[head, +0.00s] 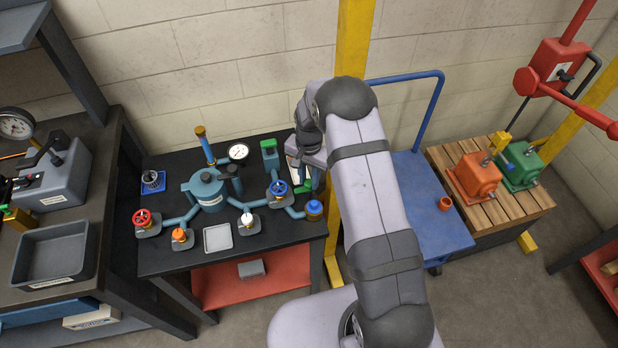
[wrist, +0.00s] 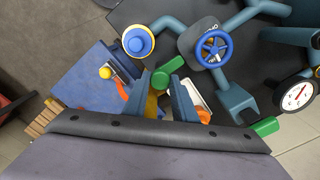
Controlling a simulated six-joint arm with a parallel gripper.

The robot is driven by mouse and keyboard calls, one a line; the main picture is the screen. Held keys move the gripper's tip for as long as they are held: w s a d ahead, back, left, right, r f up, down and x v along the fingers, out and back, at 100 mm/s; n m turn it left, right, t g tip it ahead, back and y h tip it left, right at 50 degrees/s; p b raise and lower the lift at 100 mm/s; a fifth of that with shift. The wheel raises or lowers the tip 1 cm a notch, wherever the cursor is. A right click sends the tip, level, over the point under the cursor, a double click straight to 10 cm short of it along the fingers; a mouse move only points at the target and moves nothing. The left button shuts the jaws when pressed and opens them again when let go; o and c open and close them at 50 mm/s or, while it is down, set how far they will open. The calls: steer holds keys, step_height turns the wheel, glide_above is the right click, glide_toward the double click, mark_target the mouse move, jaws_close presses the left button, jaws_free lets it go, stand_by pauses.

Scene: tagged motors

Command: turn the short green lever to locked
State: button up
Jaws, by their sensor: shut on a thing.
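My gripper (wrist: 166,86) is at the right end of the black workbench (head: 255,258). Its two fingers are shut on a green lever handle (wrist: 162,77), whose end shows between them in the wrist view. In the head view my arm and wrist hide most of this handle. A second green handle (head: 269,147) stands apart on a teal mount to the left; it also shows in the wrist view (wrist: 263,127). I cannot read any locked or unlocked mark.
A blue handwheel (head: 278,188) and a blue knob (head: 314,208) are close in front of my gripper. A dial gauge (head: 238,152) and teal vessel (head: 207,190) stand further left. A blue cart (head: 430,215) stands right of the bench.

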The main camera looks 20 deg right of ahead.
steer(key=shift+n+b, duration=0.3)
steer(key=shift+n, duration=0.1)
steer(key=n+b, duration=0.2)
steer(key=n, duration=0.1)
steer(key=shift+f, duration=0.1)
steer(key=n+b, duration=0.1)
steer(key=n, duration=0.4)
steer(key=shift+b, duration=0.4)
steer(key=n+b, duration=0.1)
steer(key=n, duration=0.3)
steer(key=shift+n, duration=0.3)
steer(key=shift+n+b, duration=0.55)
steer(key=shift+n, duration=1.75)
steer(key=o, duration=1)
steer(key=shift+o, duration=0.2)
